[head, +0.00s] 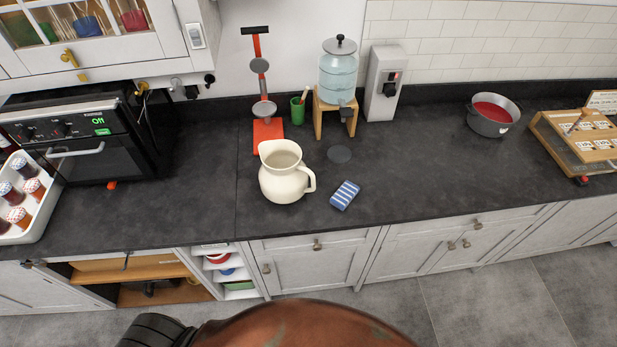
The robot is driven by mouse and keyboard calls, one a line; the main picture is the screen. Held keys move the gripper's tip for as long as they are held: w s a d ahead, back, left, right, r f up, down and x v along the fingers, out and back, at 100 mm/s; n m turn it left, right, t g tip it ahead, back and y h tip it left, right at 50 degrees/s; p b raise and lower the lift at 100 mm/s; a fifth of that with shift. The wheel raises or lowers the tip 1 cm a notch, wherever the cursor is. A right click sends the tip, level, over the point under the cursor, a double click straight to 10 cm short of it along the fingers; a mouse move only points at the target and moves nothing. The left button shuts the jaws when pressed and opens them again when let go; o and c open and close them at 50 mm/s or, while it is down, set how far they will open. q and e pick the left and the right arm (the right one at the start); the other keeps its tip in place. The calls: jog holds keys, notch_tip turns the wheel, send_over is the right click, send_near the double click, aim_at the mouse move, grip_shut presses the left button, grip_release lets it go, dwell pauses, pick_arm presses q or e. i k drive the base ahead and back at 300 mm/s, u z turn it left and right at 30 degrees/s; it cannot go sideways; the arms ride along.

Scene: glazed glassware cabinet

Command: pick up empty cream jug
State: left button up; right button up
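The cream jug (284,181) stands upright on the dark worktop (400,178), near its front edge and left of the middle of the view. Its handle points to the right and its spout to the upper left. The visible part of its inside is cream-coloured and shows no contents; the bottom is hard to make out. Neither of my grippers shows in the head view, and nothing is touching the jug.
A blue striped sponge (344,195) lies right of the jug. Behind are a red stand (267,131), a green cup (298,111) and a water dispenser (338,71). A black oven (98,137) is left, a red-filled pot (492,116) right. The worktop between sponge and pot is clear.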

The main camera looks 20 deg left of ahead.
aim_at(283, 176)
jog(key=z, duration=2.3)
jog(key=k, duration=1.9)
jog(key=u, duration=2.35)
jog(key=i, duration=0.5)
jog(key=u, duration=0.1)
